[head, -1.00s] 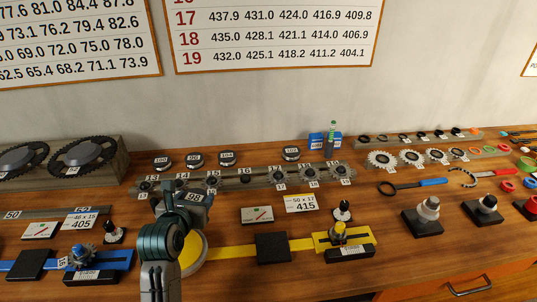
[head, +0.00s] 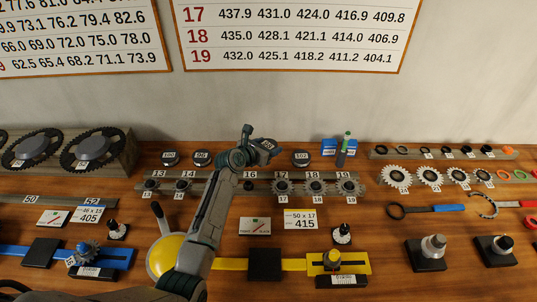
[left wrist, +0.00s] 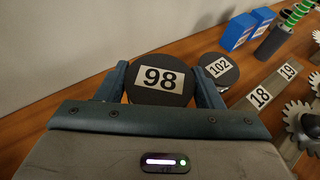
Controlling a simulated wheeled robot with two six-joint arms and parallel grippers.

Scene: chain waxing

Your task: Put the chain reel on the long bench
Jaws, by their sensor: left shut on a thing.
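The chain reel marked 98 (left wrist: 160,78) is a dark round disc with a white label. My left gripper (head: 262,149) is shut on it, with one finger on each side of the reel in the left wrist view. In the head view the reel (head: 267,145) shows at the gripper's tip, at the back of the long wooden bench (head: 375,225), left of the reel marked 102 (head: 302,158). I cannot tell whether it touches the bench top. My right gripper is not in view.
Reels marked 100 (head: 170,157) and 96 (head: 202,158) stand to the left in the same back row. Blue boxes (head: 340,146) and a green-topped tube (head: 345,148) stand right of reel 102. A sprocket rail (head: 225,187) lies in front. My arm hides part of the row.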

